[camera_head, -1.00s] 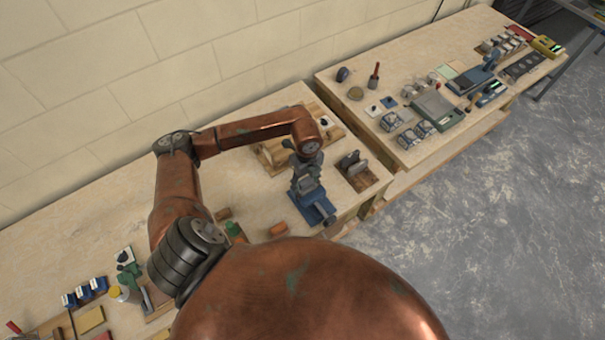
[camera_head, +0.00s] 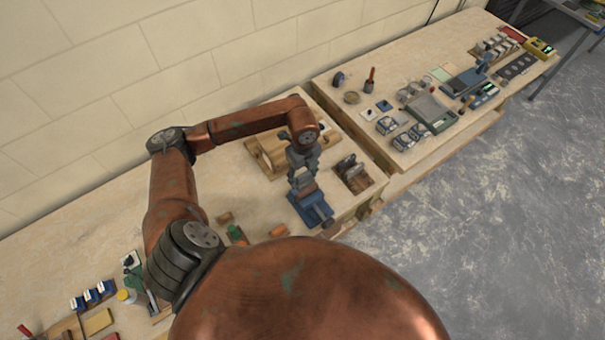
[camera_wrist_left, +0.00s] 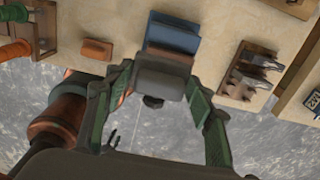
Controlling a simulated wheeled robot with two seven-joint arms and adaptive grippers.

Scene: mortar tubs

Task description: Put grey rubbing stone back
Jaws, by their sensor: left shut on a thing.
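My left gripper (camera_head: 302,172) hangs over the blue vise (camera_head: 312,208) near the front edge of the bench. In the left wrist view its green-padded fingers (camera_wrist_left: 162,84) are shut on a grey block, which looks like the grey rubbing stone (camera_wrist_left: 163,74). The blue vise (camera_wrist_left: 173,36) shows just beyond the stone. A reddish-brown strip lies between stone and vise; I cannot tell whether the stone touches it. In the head view the stone is largely hidden by the gripper. A wooden holder (camera_head: 367,186) with grey pieces stands right of the vise.
A wooden rack (camera_head: 262,158) stands behind the gripper. A second table (camera_head: 430,65) with a grey scale and several small items stands at right, past a gap. Bare bench lies left of the rack.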

